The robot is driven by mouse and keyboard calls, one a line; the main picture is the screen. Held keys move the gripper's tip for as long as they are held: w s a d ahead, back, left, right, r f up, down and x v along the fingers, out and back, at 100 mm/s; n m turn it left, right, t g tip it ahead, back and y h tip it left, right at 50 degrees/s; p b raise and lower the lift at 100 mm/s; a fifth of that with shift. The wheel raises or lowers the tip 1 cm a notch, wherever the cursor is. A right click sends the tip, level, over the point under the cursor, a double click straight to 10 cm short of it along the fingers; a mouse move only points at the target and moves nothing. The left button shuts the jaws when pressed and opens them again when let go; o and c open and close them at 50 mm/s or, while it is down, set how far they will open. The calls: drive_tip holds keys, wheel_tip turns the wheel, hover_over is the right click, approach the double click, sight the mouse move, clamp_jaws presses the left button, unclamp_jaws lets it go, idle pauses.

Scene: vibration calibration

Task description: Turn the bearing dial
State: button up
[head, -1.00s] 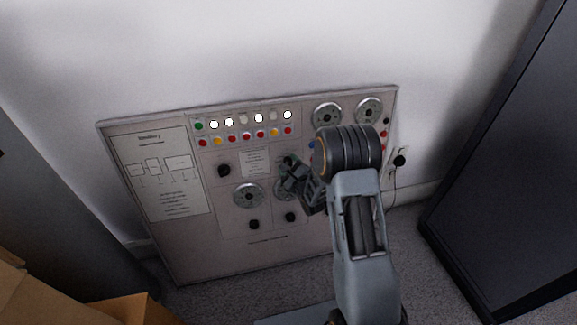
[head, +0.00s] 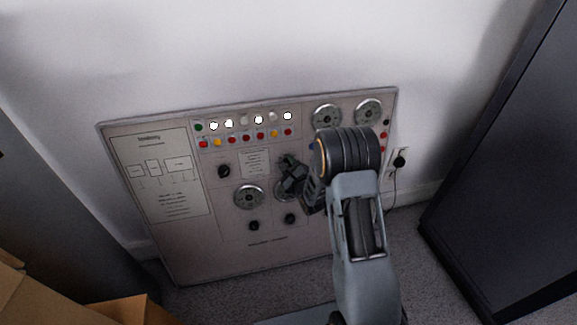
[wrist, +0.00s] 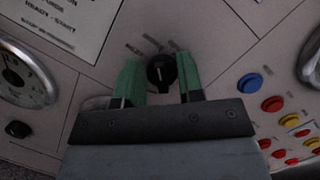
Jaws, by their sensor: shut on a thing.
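A light grey control panel (head: 190,245) leans against the wall in the head view. My gripper (head: 286,162) reaches its middle, right of a small printed label. In the wrist view, the two green fingers of my gripper (wrist: 159,72) stand on either side of a black dial (wrist: 160,76) with a light pointer mark, and are shut on it. The mark points roughly up in that view.
Another black knob (head: 224,171), a round gauge (head: 249,195) and two lower knobs (head: 254,225) (head: 290,219) lie close by. Rows of lamps and coloured buttons (head: 246,137) run above. A dark cabinet (head: 510,150) stands right, cardboard boxes (head: 35,298) lower left.

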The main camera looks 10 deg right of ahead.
drive_tip(key=shift+a+f+n+g+y, duration=0.1)
drive_tip(key=shift+n+g+y, duration=0.35)
drive_tip(key=shift+n, duration=1.95)
drive_tip(key=shift+f+n+g+y, duration=0.1)
drive_tip(key=shift+n+g, duration=0.65)
drive_tip(key=shift+n, duration=1.65)
drive_tip(key=o, duration=0.9)
drive_tip(key=p+v, duration=0.3)
drive_tip(key=v, duration=1.1)
